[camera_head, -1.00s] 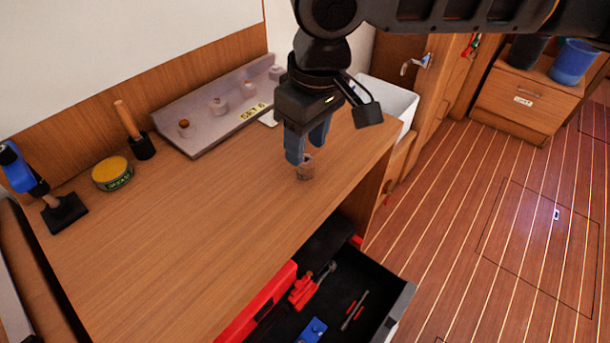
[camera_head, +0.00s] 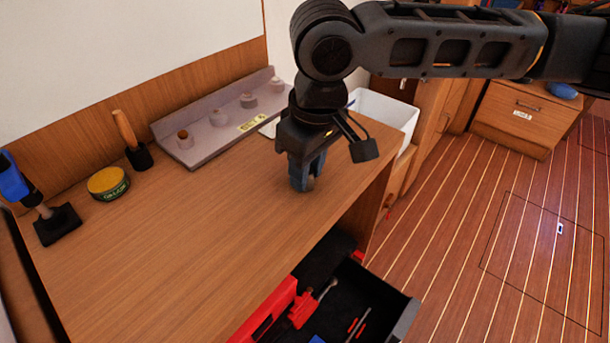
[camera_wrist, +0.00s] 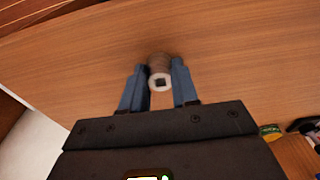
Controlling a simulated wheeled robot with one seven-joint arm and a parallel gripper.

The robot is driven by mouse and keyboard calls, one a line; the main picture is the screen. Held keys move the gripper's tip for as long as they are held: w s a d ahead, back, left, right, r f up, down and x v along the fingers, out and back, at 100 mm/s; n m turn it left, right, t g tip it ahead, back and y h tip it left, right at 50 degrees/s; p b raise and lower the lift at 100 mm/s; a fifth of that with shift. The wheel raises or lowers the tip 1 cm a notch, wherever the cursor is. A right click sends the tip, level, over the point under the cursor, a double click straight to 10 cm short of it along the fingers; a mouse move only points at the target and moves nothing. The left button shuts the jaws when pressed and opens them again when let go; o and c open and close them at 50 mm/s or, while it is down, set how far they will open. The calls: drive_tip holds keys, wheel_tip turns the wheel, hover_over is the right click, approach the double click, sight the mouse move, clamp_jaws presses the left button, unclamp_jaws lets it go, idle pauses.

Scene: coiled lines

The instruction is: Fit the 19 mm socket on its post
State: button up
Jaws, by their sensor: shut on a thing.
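My gripper (camera_head: 304,180) is low over the bench top, its blue fingers closed on the socket (camera_head: 311,183). In the wrist view the socket (camera_wrist: 160,76) is a short, dull cylinder with a square hole in its near end, held between the two fingertips (camera_wrist: 160,82). The head view shows only a sliver of it behind the fingers. The grey rail (camera_head: 210,140) with a yellow label stands at the back of the bench. Its leftmost post looks brown (camera_head: 183,136), and lighter round pieces (camera_head: 249,100) stand along it to the right. Size markings are unreadable.
A yellow-topped tin (camera_head: 108,184), a wooden-handled tool (camera_head: 130,138) and a blue tool on a black base (camera_head: 57,224) stand at left. A white bin (camera_head: 385,112) is at the bench's right end. Below, a drawer (camera_head: 345,310) of tools is open. The bench's middle is clear.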

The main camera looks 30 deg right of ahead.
clamp_jaws()
drive_tip(key=shift+r+p, duration=0.55)
drive_tip(key=shift+p, duration=0.15)
wheel_tip(320, 180, up, 2)
drive_tip(key=shift+r+p, duration=0.1)
drive_tip(key=shift+p, duration=0.95)
